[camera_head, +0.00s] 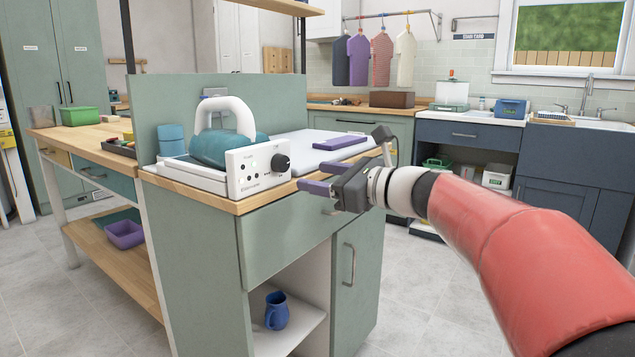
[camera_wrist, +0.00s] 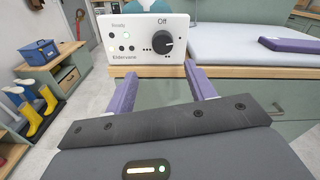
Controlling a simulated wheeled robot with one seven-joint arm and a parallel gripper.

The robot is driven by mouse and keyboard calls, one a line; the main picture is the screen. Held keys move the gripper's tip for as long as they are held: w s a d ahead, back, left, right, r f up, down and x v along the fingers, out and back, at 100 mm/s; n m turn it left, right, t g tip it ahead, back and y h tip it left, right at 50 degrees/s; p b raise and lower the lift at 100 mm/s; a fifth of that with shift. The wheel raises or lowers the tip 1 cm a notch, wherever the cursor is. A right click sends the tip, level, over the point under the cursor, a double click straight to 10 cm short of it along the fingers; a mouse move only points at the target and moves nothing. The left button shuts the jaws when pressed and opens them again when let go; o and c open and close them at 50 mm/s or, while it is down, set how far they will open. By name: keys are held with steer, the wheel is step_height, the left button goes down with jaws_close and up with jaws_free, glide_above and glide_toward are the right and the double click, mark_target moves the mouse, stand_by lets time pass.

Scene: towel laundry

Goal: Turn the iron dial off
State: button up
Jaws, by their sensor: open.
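The iron dial (camera_head: 281,163) is a black round knob on the white control panel (camera_head: 246,180) of the iron station, at the counter's front edge. In the wrist view the dial (camera_wrist: 162,44) sits below the printed word "Off"; I cannot surely tell where its mark points. The iron (camera_head: 222,145), teal with a white handle, rests behind the panel. My gripper (camera_head: 308,180) is open and empty, its purple fingers pointing at the panel from the right and apart from the dial. In the wrist view the dial appears just beyond and between the fingertips (camera_wrist: 161,68).
A white padded board (camera_head: 305,141) with a purple item (camera_head: 341,142) lies right of the iron. A green back panel (camera_head: 285,95) stands behind. The cabinet below holds a blue mug (camera_head: 277,311). Open floor lies in front and to the right.

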mark_target(285, 166)
steer(key=shift+m, duration=0.3)
steer(key=x, duration=0.5)
steer(key=r+x, duration=0.1)
steer(key=x, duration=0.1)
steer(key=shift+w+a+p, duration=0.2)
steer(key=shift+w+p, duration=0.2)
steer(key=shift+w, duration=0.05)
steer(key=shift+c, duration=0.2)
steer(key=shift+f, duration=0.1)
steer(key=c, duration=0.9)
